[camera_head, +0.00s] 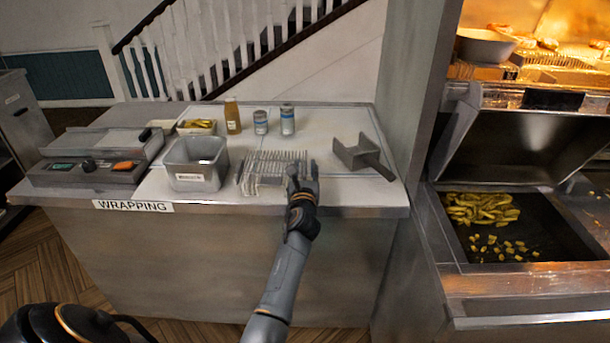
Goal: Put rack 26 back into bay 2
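A wire rack (270,166) lies on the white top of the wrapping counter; no number on it can be read. No bay marked 2 can be made out.
The wrapping counter (350,198) also bears a grey metal tub (196,178), a wrapping machine (95,160), a bottle (232,116), two cans (287,120) and a scoop (360,156). A fryer station with a chip bin (515,240) stands at right, beyond a metal pillar (420,100).

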